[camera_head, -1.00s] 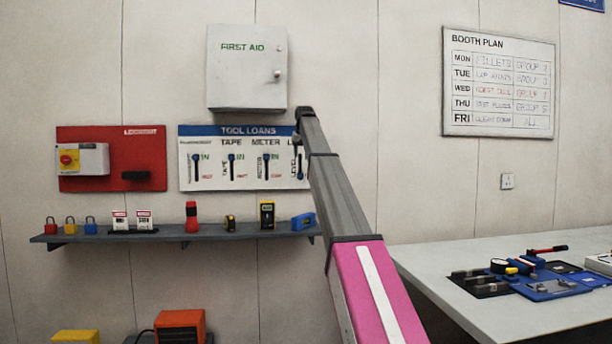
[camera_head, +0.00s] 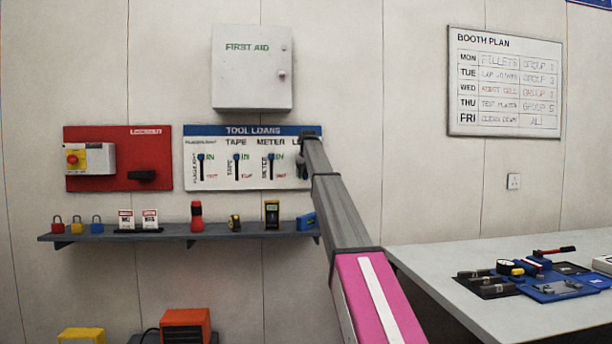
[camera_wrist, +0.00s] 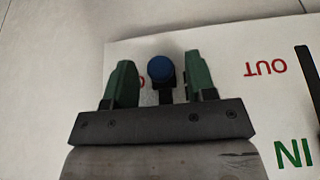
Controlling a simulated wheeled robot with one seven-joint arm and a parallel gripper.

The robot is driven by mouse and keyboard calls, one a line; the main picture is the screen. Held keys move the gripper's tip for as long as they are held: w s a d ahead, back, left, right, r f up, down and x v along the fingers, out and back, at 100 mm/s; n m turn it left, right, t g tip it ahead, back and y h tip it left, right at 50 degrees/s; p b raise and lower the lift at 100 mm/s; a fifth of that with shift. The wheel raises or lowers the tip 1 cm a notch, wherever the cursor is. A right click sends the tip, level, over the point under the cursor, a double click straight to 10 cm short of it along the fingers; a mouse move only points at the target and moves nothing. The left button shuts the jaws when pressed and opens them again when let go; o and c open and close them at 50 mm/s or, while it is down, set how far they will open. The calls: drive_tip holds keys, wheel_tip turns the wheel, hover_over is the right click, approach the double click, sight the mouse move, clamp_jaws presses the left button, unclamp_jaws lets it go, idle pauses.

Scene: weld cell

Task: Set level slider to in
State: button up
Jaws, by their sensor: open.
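The tool loans board (camera_head: 220,183) hangs on the wall, with upright sliders marked IN above OUT. Its right end, where the level slider is, is mostly covered by my arm in the head view. In the wrist view, which is upside down, a blue round knob (camera_wrist: 161,68) on a dark stem stands between the two green fingers of my gripper (camera_wrist: 164,80). The fingers are open, with a gap on each side of the knob. The knob appears beside a red word partly hidden by the left finger, in line with the neighbouring red OUT.
The other sliders, such as the meter slider (camera_head: 271,159), have their knobs near IN. A first aid box (camera_head: 252,75) hangs above the board. A shelf (camera_head: 175,232) with locks, tags and tools runs below. A workbench (camera_head: 470,310) stands at right.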

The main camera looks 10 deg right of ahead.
clamp_jaws()
wheel_tip(320, 180, up, 10)
drive_tip(key=shift+f, duration=0.2)
drive_tip(key=shift+w, duration=0.1)
unclamp_jaws()
wheel_tip(320, 180, up, 10)
hover_over(306, 174)
drive_tip(key=s, duration=0.4)
drive_tip(key=shift+s, duration=0.15)
idle(0.3)
